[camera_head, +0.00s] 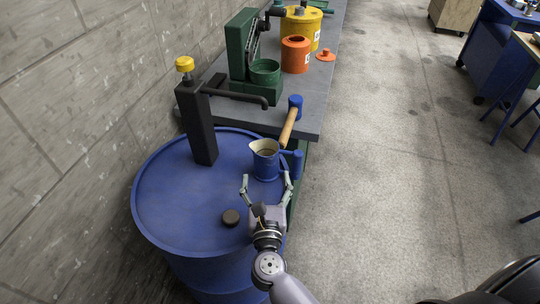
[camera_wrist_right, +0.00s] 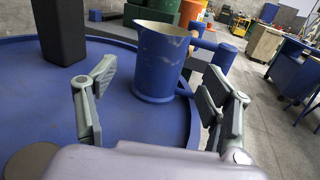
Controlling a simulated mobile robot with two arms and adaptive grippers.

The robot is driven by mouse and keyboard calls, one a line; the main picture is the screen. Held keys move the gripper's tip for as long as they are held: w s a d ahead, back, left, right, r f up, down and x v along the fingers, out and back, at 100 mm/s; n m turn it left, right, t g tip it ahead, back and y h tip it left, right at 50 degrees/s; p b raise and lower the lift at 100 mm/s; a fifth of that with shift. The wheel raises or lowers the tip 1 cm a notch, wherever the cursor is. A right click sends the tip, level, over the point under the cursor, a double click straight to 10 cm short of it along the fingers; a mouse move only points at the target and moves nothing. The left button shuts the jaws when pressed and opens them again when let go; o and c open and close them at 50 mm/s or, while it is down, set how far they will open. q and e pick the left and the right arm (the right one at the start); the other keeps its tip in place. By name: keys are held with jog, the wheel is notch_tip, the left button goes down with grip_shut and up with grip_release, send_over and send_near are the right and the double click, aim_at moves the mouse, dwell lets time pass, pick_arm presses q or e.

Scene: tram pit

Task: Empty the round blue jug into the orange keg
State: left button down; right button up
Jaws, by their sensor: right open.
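The round blue jug (camera_head: 265,162) stands upright on top of a blue drum, under the end of a black spout. It has a cream inside, a lip to the left and a handle to the right; in the right wrist view the jug (camera_wrist_right: 158,62) is straight ahead. My right gripper (camera_head: 267,178) is open just in front of the jug, its fingers spread to either side, empty. In the right wrist view the gripper fingers (camera_wrist_right: 155,90) show apart. The orange keg (camera_head: 295,54) stands on the grey bench with an open top. My left gripper is not in view.
The blue drum (camera_head: 170,200) carries a black pump (camera_head: 199,125) with a yellow knob and a dark cap (camera_head: 231,217). On the bench (camera_head: 300,120) are a blue-headed mallet (camera_head: 292,115), a green press (camera_head: 243,55), a yellow can (camera_head: 300,27) and an orange lid (camera_head: 326,55).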

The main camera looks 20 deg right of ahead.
aim_at(266, 166)
jog(key=x, duration=0.3)
jog(key=shift+w+p, duration=0.1)
jog(key=shift+p, duration=0.2)
jog(key=shift+w+d, duration=0.15)
jog(key=shift+w, duration=0.25)
jog(key=shift+w+d+p, duration=0.15)
jog(key=shift+w+p, duration=0.15)
jog(key=x, duration=0.2)
jog(key=p+x, duration=0.1)
jog(key=shift+w+d+f, duration=0.2)
jog(key=shift+w+f, duration=0.05)
jog(key=shift+w, duration=0.15)
jog(key=shift+w+d+f, duration=0.1)
jog(key=shift+w, duration=0.25)
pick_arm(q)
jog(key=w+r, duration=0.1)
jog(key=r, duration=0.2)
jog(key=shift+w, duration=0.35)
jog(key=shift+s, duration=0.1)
pick_arm(e)
jog(key=shift+s, duration=0.1)
